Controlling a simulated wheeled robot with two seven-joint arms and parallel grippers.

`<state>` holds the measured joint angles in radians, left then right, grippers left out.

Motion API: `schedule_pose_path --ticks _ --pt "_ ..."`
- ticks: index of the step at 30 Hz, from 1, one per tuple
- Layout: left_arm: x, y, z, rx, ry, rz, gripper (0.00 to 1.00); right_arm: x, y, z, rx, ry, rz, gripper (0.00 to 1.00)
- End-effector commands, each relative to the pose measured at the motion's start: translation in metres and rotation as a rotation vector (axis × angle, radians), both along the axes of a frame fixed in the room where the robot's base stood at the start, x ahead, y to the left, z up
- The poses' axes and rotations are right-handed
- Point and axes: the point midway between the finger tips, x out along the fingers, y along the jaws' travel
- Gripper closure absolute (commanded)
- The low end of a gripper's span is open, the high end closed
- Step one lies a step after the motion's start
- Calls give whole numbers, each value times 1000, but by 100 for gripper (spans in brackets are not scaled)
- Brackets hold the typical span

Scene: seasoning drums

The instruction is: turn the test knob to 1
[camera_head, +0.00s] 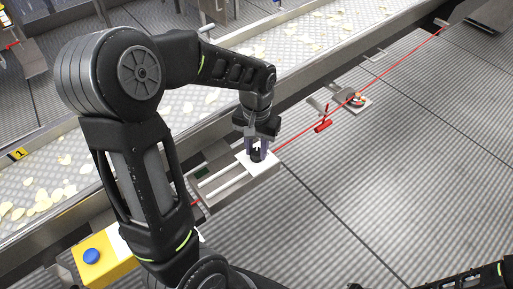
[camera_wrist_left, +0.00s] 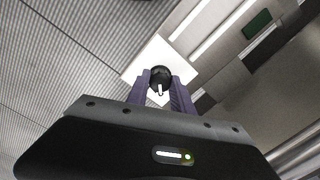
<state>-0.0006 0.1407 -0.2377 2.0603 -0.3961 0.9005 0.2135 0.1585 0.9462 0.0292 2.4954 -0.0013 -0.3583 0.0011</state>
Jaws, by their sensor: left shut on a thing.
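The test knob is a small black round knob (camera_wrist_left: 160,77) with a white pointer mark, on a white plate (camera_wrist_left: 187,68) in the left wrist view. In the head view the knob (camera_head: 256,155) is partly hidden by my gripper, on the control panel box (camera_head: 232,189) beside the conveyor. My left gripper (camera_head: 257,146) comes down from above and is shut on the knob, its purple fingers on either side; it also shows in the left wrist view (camera_wrist_left: 160,88). Numbers around the knob cannot be read. My right gripper is not clearly in view; part of an arm shows at bottom right.
A conveyor (camera_head: 190,105) with scattered chips runs behind the panel. A yellow box with a blue button (camera_head: 92,256) stands at lower left. A red cord (camera_head: 390,72) with a red handle (camera_head: 323,126) runs along the conveyor, near a red button (camera_head: 357,100). The striped floor is clear.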

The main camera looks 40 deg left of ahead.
Motion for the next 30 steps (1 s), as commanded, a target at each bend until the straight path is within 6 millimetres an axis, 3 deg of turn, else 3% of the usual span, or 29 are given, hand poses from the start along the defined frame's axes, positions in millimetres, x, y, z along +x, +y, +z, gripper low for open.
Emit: schedule_pose_path --ticks 18,30 --pt "1 0 1 0 -1 565 100 0 0 1 0 0 0 64" --pt "1 0 1 1 -1 756 100 0 0 1 0 0 0 64"
